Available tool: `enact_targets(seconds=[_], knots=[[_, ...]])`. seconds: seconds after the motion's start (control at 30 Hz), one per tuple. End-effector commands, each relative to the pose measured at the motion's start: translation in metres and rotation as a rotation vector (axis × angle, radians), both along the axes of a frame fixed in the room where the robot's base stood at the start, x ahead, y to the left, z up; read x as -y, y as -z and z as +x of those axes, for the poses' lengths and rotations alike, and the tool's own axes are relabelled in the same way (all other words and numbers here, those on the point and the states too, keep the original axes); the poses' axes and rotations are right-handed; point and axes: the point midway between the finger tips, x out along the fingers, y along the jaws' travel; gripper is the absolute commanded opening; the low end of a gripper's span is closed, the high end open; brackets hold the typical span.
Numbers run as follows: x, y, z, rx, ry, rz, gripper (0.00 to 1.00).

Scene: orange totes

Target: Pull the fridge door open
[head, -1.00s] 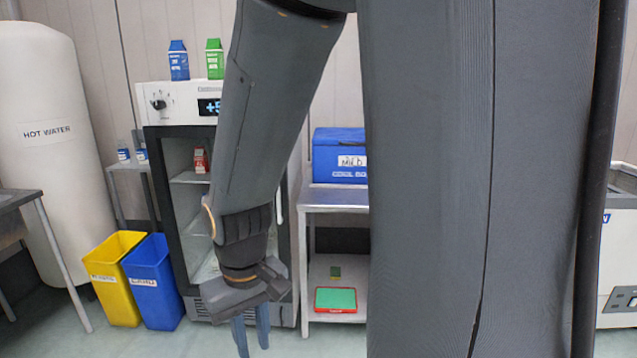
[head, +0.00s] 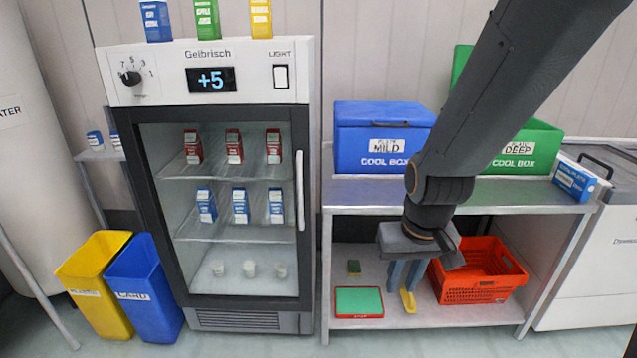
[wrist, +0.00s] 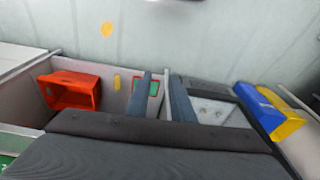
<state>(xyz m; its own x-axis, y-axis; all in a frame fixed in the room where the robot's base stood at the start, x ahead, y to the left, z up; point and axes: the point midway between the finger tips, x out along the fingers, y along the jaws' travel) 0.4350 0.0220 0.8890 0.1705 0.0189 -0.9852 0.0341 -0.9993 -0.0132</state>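The fridge (head: 208,185) stands at centre left in the head view. Its glass door (head: 240,262) is shut in its dark frame, and a long white upright handle (head: 300,190) runs along the right side. Cartons on two shelves and small cups at the bottom show through the glass. My gripper (head: 403,285) points down to the right of the fridge, apart from the handle, in front of the metal table. Its two blue-grey fingers are apart with nothing between them, as the wrist view (wrist: 160,98) also shows. The fridge front appears at right there (wrist: 218,112).
Yellow (head: 90,285) and blue (head: 145,290) bins stand left of the fridge. The metal table (head: 450,190) at right bears blue (head: 375,145) and green (head: 530,150) cool boxes, with an orange crate (head: 480,272) on its lower shelf. Floor before the fridge is clear.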

Motion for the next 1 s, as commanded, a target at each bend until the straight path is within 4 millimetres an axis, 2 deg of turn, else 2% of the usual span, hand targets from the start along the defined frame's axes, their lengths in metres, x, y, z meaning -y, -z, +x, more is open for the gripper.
enact_targets(seconds=[0.1,0.3,0.4,0.5,0.6,0.7,0.83,1.0], knots=[[-0.021,0.009,0.070,0.165,-0.017,0.016,0.22],[-0.064,0.017,0.184,0.486,-0.039,0.045,0.22],[-0.089,0.019,0.230,0.649,-0.052,0.059,0.22],[-0.116,0.019,0.266,0.810,-0.065,0.074,0.22],[-0.143,0.018,0.292,0.970,-0.077,0.089,0.22],[-0.165,0.017,0.306,1.114,-0.085,0.102,0.22],[-0.186,0.015,0.311,1.263,-0.092,0.115,0.22],[-0.199,0.012,0.310,1.371,-0.098,0.124,0.22]])
